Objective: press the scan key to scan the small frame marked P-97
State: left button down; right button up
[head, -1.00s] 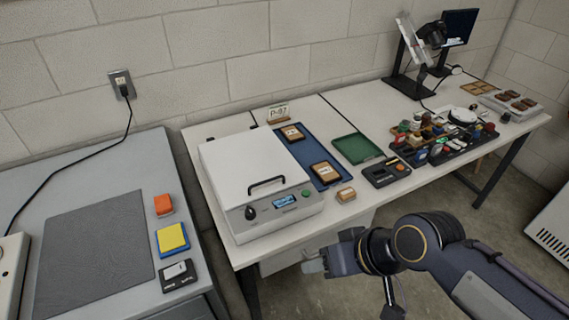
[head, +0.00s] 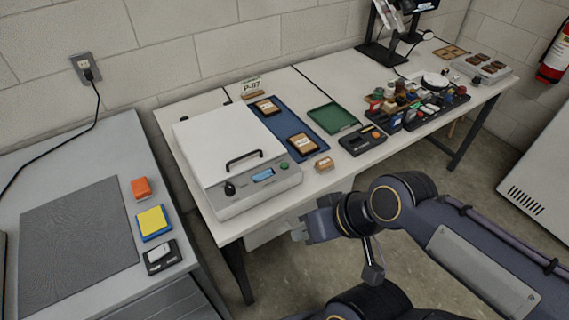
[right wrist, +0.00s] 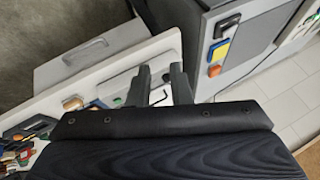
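The scanner (head: 222,148) is a white box with a closed lid and a black handle. Its front panel has a black knob, a blue display (head: 263,175) and a round green key (head: 284,167). A card marked P-97 (head: 252,86) stands behind the blue mat (head: 285,123). Two small wooden frames lie on the mat, one at the back (head: 267,107) and one in front (head: 303,144); I cannot read their labels. My right gripper (head: 298,235) is in front of and below the table edge, apart from the scanner. Its fingers are apart and empty in the right wrist view (right wrist: 158,78). My left gripper is not in view.
A small wooden block (head: 324,163) and a black device (head: 362,140) sit right of the scanner. A green tray (head: 333,118) and a cluttered black organizer (head: 425,108) are farther right. A grey bench (head: 80,235) stands left, across a gap. Floor is open before the table.

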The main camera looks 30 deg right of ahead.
grip_shut()
dwell(1.3)
